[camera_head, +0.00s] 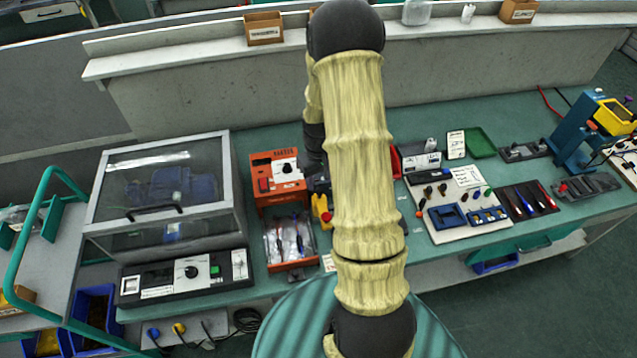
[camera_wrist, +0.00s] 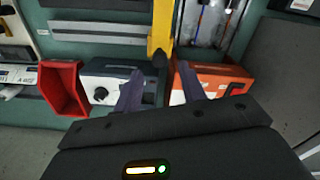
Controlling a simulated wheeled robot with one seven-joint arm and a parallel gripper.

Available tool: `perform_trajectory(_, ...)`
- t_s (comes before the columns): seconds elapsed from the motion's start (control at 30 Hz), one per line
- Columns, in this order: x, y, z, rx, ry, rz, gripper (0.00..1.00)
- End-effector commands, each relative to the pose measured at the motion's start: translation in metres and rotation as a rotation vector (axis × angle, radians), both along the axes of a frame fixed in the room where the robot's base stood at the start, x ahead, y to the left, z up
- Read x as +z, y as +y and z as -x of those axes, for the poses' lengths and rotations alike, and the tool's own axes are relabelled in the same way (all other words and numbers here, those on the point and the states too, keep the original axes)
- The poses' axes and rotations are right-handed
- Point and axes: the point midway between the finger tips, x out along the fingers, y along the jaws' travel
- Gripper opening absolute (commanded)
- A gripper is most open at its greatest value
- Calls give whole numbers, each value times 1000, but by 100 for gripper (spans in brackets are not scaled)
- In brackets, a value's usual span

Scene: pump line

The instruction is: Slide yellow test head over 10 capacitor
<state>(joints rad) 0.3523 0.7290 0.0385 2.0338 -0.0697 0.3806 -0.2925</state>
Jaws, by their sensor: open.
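A yellow head (camera_head: 612,117) sits on a blue stand (camera_head: 575,132) at the far right of the bench in the head view. I cannot pick out the 10 capacitor. Small parts lie on a white board (camera_head: 455,229), too small to identify. My arm hides the bench middle.
An orange box with a knob (camera_head: 278,176) and a clear-lidded case (camera_head: 165,190) stand left of my arm. In the wrist view a red bin (camera_wrist: 63,88) and a dark box with a knob (camera_wrist: 105,84) are near my fingers. A green tray (camera_head: 479,141) lies toward the back.

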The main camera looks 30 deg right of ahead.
Motion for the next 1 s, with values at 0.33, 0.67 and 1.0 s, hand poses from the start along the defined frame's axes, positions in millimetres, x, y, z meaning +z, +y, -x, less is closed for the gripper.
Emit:
perform_trajectory(0.33, -33, 0, 0, 0, 0, 0, 41)
perform_trajectory(0.67, -34, 0, 0, 0, -1, 0, 29)
perform_trajectory(1.0, -34, 0, 0, 0, -1, 0, 0)
